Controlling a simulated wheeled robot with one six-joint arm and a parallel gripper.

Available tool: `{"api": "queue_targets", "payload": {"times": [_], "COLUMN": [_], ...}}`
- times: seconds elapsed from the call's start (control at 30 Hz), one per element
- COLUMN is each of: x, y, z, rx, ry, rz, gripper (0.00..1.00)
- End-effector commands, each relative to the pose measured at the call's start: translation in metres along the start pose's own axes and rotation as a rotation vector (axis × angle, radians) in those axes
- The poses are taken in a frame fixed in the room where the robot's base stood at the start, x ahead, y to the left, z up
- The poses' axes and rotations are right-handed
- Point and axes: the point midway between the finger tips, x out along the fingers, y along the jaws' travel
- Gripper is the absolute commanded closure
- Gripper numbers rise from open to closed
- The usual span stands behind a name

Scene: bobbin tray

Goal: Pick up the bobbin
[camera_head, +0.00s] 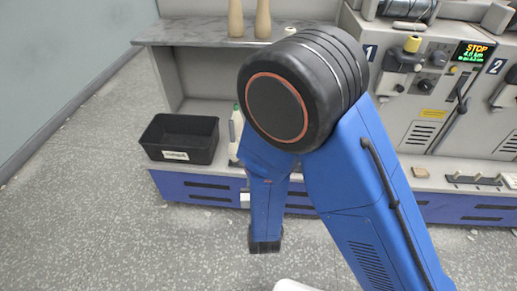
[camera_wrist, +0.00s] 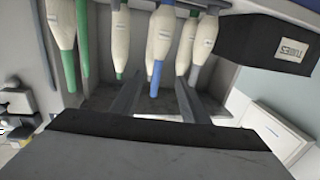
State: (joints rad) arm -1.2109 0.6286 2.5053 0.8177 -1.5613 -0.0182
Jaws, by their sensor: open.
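Several bobbins with cream-white yarn show in the wrist view, which appears upside down. One bobbin with a blue tube end (camera_wrist: 157,75) lies between my finger lines, beyond the tips. A green-ended bobbin (camera_wrist: 121,45) is to its left, and another green-ended bobbin (camera_wrist: 184,45) is to its right. Which one the task means, I cannot tell. My gripper (camera_wrist: 157,88) is open with nothing visibly held. In the head view its fingers are hidden, and one white bobbin (camera_head: 237,125) with a green tip shows partly behind my arm.
A black labelled bin (camera_head: 182,138) stands left on the machine's lower ledge; a dark box marked TUBES (camera_wrist: 250,42) is close on the right in the wrist view. Two tan cones (camera_head: 263,18) stand on the grey shelf (camera_head: 200,33). The floor at left is clear.

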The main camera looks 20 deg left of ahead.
Motion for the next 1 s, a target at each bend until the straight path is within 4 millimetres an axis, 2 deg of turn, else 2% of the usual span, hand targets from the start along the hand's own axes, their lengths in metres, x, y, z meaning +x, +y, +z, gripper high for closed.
{"api": "queue_targets", "payload": {"times": [0.17,0.63,0.8,1.0], "x": [0.021,0.102,0.117,0.125], "y": [0.001,0.001,0.0,0.001], "z": [-0.001,0.0,-0.001,-0.001], "rx": [0.0,-0.001,-0.001,-0.001], "ry": [0.007,0.005,0.005,0.004], "rz": [0.004,0.003,0.001,0.002], "gripper": [0.59,0.59,0.59,0.59]}}
